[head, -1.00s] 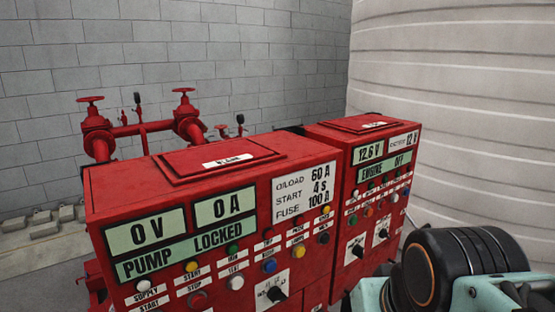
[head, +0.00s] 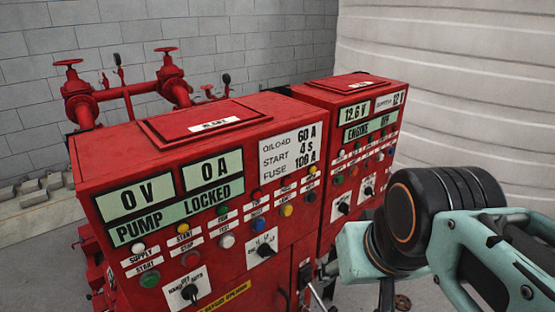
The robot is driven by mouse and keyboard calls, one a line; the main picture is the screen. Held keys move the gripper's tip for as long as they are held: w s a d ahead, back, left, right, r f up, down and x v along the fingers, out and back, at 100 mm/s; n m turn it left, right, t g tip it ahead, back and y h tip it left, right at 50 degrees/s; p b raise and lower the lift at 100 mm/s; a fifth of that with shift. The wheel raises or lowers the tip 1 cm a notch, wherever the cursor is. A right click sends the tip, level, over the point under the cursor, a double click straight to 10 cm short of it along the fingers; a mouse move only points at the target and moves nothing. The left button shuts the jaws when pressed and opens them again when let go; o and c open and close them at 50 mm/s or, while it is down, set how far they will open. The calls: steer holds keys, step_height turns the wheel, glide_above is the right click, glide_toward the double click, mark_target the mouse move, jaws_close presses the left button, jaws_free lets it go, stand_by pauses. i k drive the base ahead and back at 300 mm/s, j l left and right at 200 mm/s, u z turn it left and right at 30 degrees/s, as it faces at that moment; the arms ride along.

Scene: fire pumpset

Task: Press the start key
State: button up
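The start key is a green push button (head: 150,279) under a START label, low on the left of the front of the larger red pump panel (head: 110,165). It shows clearly in the head view. A red button (head: 190,259) sits to its right under a STOP label. The panel displays (head: 145,197) read 0 V, 0 A and PUMP LOCKED. Part of my arm, black and pale teal, is at the lower right, apart from the start key in the picture. I cannot make out my gripper's fingertips.
A yellow lamp (head: 183,229) and a black rotary selector (head: 190,292) are near the start key. A second red panel (head: 350,120), showing ENGINE OFF, adjoins on the right. Red valves (head: 120,88) stand behind. A ribbed pale tank (head: 460,90) fills the back right.

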mark_target(151, 280)
steer(key=k+j+u, duration=0.1)
steer(key=u, duration=0.3)
steer(key=k+j+u, duration=0.1)
steer(key=u, duration=0.3)
steer(key=j+u, duration=0.1)
steer(key=u, duration=0.3)
steer(key=k, duration=0.05)
